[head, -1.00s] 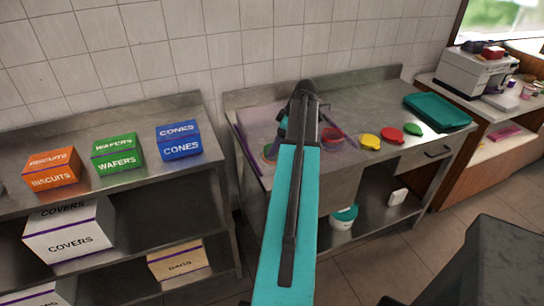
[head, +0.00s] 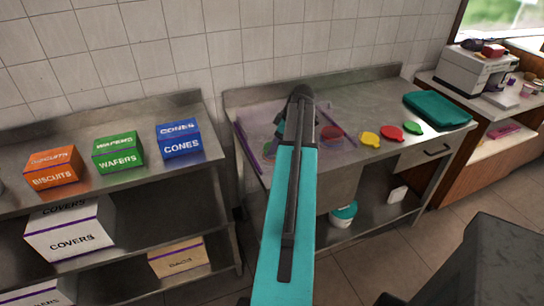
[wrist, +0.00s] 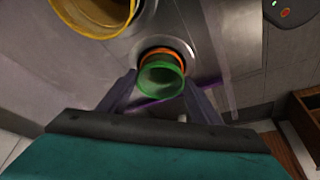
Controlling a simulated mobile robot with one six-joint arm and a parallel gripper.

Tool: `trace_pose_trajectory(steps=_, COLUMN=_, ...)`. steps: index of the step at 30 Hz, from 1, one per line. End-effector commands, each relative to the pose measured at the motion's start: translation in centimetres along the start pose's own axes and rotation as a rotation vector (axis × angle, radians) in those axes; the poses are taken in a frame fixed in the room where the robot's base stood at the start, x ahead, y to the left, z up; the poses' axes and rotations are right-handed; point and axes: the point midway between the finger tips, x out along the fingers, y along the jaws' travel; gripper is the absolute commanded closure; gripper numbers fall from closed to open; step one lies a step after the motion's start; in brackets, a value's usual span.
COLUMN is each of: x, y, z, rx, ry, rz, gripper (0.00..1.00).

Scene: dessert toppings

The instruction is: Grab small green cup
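The small green cup (wrist: 160,78) shows in the middle of the wrist view, with an orange ring around or behind its far side. My gripper (wrist: 161,78) is open, with one dark finger on each side of the cup. Whether the fingers touch it is unclear.
A larger yellow container (wrist: 100,14) lies close by in the wrist view. Boxes (head: 118,152) stand on the left shelf.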

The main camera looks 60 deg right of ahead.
Motion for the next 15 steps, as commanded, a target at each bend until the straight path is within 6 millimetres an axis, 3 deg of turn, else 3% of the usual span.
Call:
trace_pose_trajectory(steps=1, x=-0.01, y=0.00, z=0.00, rx=0.000, ry=0.000, rz=0.000, gripper=0.51)
trace_pose_trajectory(steps=6, x=-0.01, y=0.00, z=0.01, rx=0.000, ry=0.000, rz=0.000, gripper=0.78)
trace_pose_trajectory(steps=15, x=-0.11, y=0.02, z=-0.02, rx=0.000, ry=0.000, rz=0.000, gripper=0.78)
